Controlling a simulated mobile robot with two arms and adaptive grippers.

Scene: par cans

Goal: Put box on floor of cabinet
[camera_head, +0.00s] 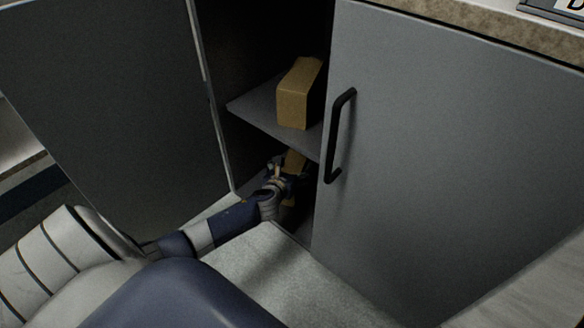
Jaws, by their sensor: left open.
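A grey cabinet stands with its left door (110,100) swung open and its right door (440,160) shut. A tan box (299,93) stands on the cabinet's inner shelf (258,108). My left arm reaches in from the left, and my left gripper (289,174) is inside the lower compartment, below the shelf. It is open. A second tan box (294,161) shows just behind the gripper, partly hidden by it and the shelf; I cannot tell whether they touch. The cabinet floor is dark and mostly hidden. My right gripper is out of view.
The shut right door has a black handle (338,136) beside the opening. The shelf edge lies close above my gripper. A speckled countertop (480,25) runs above the door. The pale floor (270,265) before the cabinet is clear.

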